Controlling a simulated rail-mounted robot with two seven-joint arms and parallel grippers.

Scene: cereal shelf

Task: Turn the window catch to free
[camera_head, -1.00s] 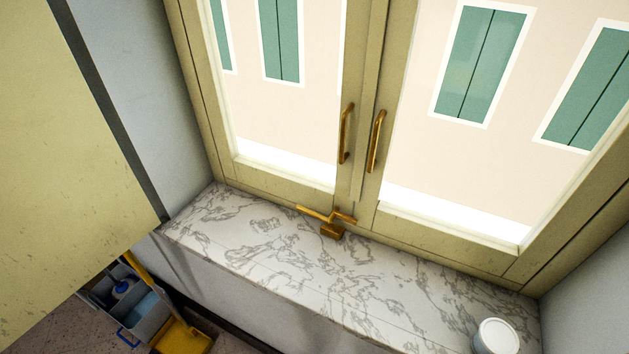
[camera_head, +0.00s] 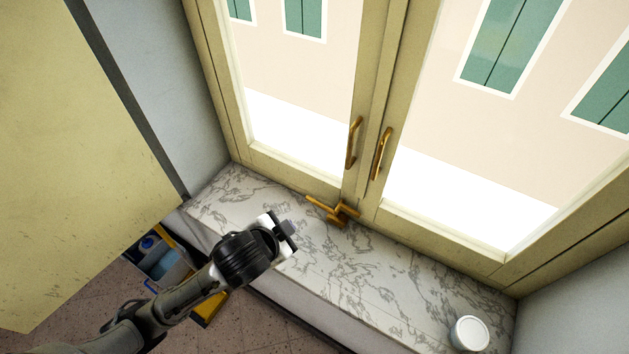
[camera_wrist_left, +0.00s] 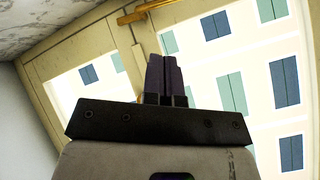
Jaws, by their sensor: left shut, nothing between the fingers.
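The brass window catch (camera_head: 332,210) sits at the bottom middle of the window, where the two sashes meet above the marble sill. Its lever points to the left in the head view. My left gripper (camera_head: 290,228) comes in from the left over the sill, to the left of the catch and apart from it. In the left wrist view its two dark fingers (camera_wrist_left: 164,76) are together and hold nothing. A long brass piece (camera_wrist_left: 143,11) shows at the top of that view, beyond the fingers; I cannot tell if it is a handle or the catch. My right gripper is not in view.
Two brass handles stand on the sashes, left (camera_head: 354,143) and right (camera_head: 381,153). A white round tub (camera_head: 469,333) stands at the sill's right end. A pale yellow panel (camera_head: 75,150) fills the left. The marble sill (camera_head: 390,272) is clear between catch and tub.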

